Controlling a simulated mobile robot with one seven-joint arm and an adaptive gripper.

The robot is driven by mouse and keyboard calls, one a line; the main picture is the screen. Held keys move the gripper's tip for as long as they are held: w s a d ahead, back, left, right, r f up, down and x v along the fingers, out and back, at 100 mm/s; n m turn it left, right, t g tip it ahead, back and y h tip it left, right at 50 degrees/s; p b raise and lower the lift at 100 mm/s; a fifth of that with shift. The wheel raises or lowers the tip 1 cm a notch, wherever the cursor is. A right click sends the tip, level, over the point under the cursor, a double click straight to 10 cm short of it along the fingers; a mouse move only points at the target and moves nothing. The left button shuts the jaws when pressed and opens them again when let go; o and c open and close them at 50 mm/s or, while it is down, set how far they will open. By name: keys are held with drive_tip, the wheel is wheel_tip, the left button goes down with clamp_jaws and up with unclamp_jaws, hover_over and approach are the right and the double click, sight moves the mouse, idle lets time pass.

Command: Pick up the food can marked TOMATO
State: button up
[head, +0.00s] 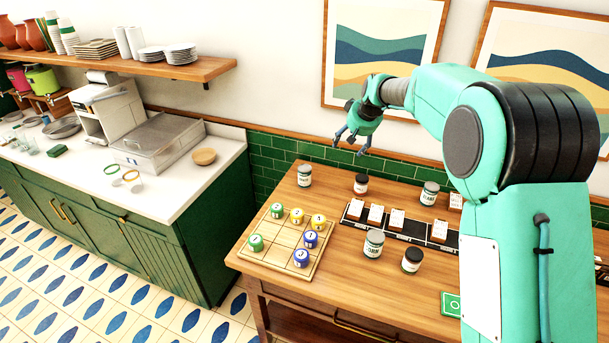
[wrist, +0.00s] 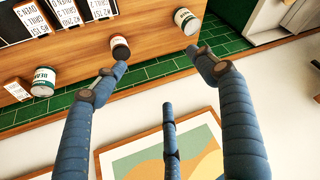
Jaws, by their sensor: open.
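Several small cans and jars stand on the wooden table; I cannot read which is marked TOMATO. At the back are a pale-labelled can (head: 304,175), a dark-lidded jar (head: 360,185) and another pale can (head: 429,194). Nearer the front are a green-labelled can (head: 373,245) and a second dark-lidded jar (head: 411,261). My gripper (head: 351,142) is open and empty, above the table's back edge near the wall. In the wrist view the back can (wrist: 186,21), jar (wrist: 120,48) and other can (wrist: 44,82) lie beyond my open fingers (wrist: 156,76), apart from them.
A wooden board (head: 272,246) with several coloured numbered pieces lies at the table's left. A black rail (head: 400,226) with printed cards (head: 376,214) runs across the middle. A green-tiled wall (head: 290,153) closes the back. A white counter (head: 165,195) stands left. My arm hides the table's right side.

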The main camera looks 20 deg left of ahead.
drive_tip(key=w+a+f+n+p, duration=0.1)
drive_tip(key=w+a+f, duration=0.2)
drive_tip(key=a+f, duration=0.4)
drive_tip(key=w+a+f+p, duration=0.2)
drive_tip(key=a+f, duration=0.5)
drive_tip(key=a, duration=0.2)
drive_tip(key=shift+w+n+g+y, duration=0.3)
drive_tip(key=shift+w+n+y, duration=0.1)
hover_over(305, 169)
drive_tip(key=s+d, duration=0.2)
wheel_tip(305, 169, down, 7)
drive_tip(key=shift+p, duration=0.3)
drive_tip(key=shift+f, duration=0.2)
drive_tip(key=shift+x, duration=2.45)
drive_tip(key=shift+d, duration=0.1)
drive_tip(key=shift+r, duration=0.1)
clamp_jaws()
